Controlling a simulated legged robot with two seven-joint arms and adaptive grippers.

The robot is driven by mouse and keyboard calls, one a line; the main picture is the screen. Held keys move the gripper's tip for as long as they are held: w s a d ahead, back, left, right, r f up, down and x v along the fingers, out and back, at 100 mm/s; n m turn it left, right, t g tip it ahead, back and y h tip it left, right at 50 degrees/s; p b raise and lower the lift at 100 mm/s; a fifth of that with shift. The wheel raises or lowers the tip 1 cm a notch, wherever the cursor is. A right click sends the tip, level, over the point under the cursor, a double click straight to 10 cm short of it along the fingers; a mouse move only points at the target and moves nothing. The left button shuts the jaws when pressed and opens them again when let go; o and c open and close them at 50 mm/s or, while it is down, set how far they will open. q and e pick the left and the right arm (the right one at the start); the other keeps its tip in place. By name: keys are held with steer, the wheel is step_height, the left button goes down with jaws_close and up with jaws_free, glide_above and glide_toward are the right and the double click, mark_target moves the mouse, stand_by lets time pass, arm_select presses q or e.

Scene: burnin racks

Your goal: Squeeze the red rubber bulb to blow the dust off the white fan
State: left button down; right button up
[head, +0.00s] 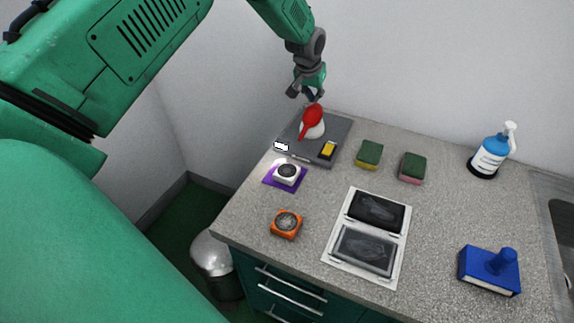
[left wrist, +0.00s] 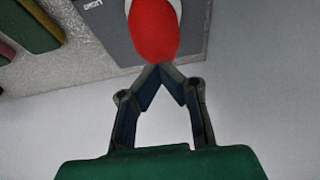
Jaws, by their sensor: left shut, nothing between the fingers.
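The red rubber bulb (head: 313,112) rests in a white round holder (head: 315,131) on a grey tray (head: 340,130) at the back left of the counter. Its red nozzle points down toward the front left. The white fan (head: 287,172) sits on a purple mat (head: 270,180) in front of the tray. My left gripper (head: 312,97) is just behind and above the bulb. In the left wrist view its fingertips (left wrist: 160,68) meet with nothing between them, at the lower end of the red bulb (left wrist: 153,32). I cannot tell whether they touch it. My right gripper is out of view.
An orange fan (head: 286,223) stands in front of the white one. A yellow block (head: 328,150) lies on the tray.

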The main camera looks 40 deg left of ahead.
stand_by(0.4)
arm_select(q)
steer(key=shift+r+p, duration=1.75)
steer(key=shift+r, duration=0.8)
steer(key=shift+f, duration=0.1)
